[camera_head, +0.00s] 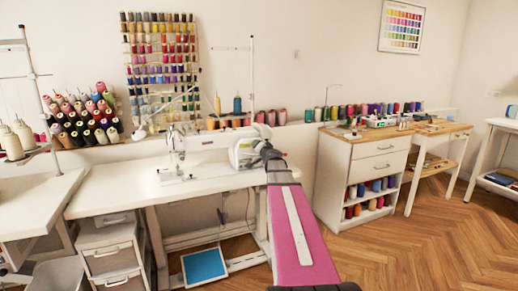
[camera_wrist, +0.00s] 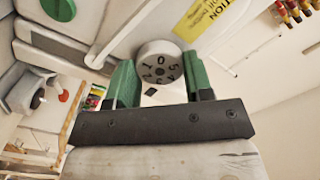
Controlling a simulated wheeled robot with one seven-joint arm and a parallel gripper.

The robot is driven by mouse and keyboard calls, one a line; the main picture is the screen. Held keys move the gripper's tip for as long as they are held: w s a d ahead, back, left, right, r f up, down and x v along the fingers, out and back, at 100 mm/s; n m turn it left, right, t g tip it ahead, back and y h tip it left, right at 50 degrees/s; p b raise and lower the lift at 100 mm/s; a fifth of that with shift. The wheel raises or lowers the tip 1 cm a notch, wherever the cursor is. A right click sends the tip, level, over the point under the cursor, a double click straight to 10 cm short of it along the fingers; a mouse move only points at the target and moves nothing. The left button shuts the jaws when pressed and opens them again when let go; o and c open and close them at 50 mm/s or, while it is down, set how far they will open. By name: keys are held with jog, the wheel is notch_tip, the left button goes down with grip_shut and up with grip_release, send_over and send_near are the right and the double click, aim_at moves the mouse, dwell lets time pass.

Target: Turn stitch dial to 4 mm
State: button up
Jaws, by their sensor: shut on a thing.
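The white sewing machine (camera_head: 205,142) stands on the white table, and my arm reaches to its right end. In the wrist view the stitch dial (camera_wrist: 159,62) is a round white knob with black numerals on its face. 0, 1, 2 and 5 seem readable; the lower numerals are partly shaded and hard to read. A small black diamond mark (camera_wrist: 150,91) shows just below the dial. My gripper (camera_wrist: 158,76) has its green fingers on either side of the dial, shut on it. In the head view my gripper (camera_head: 265,153) is small and dark against the machine's end.
A green round knob (camera_wrist: 59,9) and a yellow label (camera_wrist: 207,20) are on the machine near the dial. Thread cones stand on the ledge behind the table (camera_head: 120,195). A white drawer cabinet (camera_head: 350,162) stands to the right. The wooden floor (camera_head: 430,240) is clear at the right front.

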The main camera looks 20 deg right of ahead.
jog(key=o, duration=0.9)
jog(key=shift+s, duration=0.1)
jog(key=s, duration=1)
jog(key=shift+s+d, duration=0.15)
jog(key=shift+s, duration=0.2)
jog(key=s+a+f+n+g+y, duration=0.3)
jog(key=a+f+g, duration=0.1)
jog(key=a+f, duration=0.55)
jog(key=s+a+f+n+g+y, duration=0.2)
jog(key=s+a+f+n+g, duration=0.25)
jog(key=a+f, duration=0.45)
jog(key=s+a+f+g+h, duration=0.1)
jog(key=s+f+g+h, duration=0.1)
jog(key=s+f+g, duration=0.1)
jog(key=s+a+f+g+h, duration=0.1)
jog(key=s+a+f+g, duration=0.1)
jog(key=s+f, duration=0.3)
jog(key=s+a+f+n+g+h, duration=0.1)
jog(key=s+a+f+g+h, duration=0.1)
jog(key=s+f+g, duration=0.2)
jog(key=shift+s+a+f+g+h, duration=0.15)
jog(key=shift+s+f, duration=0.15)
jog(key=shift+s, duration=0.6)
jog(key=shift+s+f+g+h, duration=0.15)
jog(key=shift+s+f, duration=0.1)
jog(key=shift+s, duration=0.6)
